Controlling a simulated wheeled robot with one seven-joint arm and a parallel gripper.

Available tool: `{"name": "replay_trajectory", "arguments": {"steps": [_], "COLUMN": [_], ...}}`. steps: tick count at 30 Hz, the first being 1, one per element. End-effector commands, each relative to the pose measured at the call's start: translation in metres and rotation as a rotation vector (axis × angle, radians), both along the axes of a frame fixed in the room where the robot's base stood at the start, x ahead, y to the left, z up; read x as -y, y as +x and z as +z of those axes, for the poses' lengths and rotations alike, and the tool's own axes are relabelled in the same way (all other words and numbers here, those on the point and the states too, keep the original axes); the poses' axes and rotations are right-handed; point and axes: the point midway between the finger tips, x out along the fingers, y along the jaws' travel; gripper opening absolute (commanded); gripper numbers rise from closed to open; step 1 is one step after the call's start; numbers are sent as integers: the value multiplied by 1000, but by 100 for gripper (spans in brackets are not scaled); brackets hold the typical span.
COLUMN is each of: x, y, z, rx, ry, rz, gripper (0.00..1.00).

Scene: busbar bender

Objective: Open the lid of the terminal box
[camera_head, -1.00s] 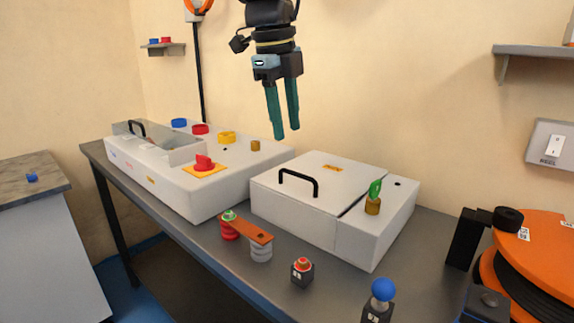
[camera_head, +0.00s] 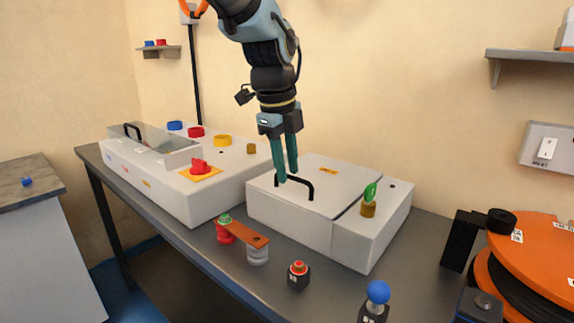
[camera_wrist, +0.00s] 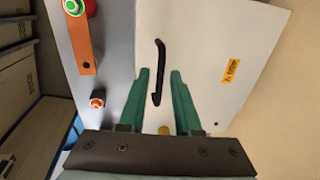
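The terminal box is a white box on the bench, with a flat white lid (camera_head: 328,180) that lies shut. The lid carries a black bar handle (camera_head: 308,184) near its front left edge and an orange label. My gripper (camera_head: 286,179) is above the lid at the handle, fingers pointing down. In the wrist view my gripper (camera_wrist: 161,76) is open, and the black handle (camera_wrist: 159,72) shows between and just beyond the green fingertips. I cannot tell the exact height gap; nothing is gripped.
A green key in a brass lock (camera_head: 369,200) stands on the box's right section. A copper bar on insulators (camera_head: 240,232), a red button (camera_head: 298,270) and a blue-knobbed lever (camera_head: 377,293) sit in front. A larger white machine (camera_head: 187,188) is left, an orange reel (camera_head: 540,250) right.

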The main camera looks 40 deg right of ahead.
Motion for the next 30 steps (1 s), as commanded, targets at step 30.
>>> {"name": "replay_trajectory", "arguments": {"steps": [30], "x": [0], "y": [0], "z": [0], "rx": [0], "ry": [1], "rz": [0], "gripper": [0]}}
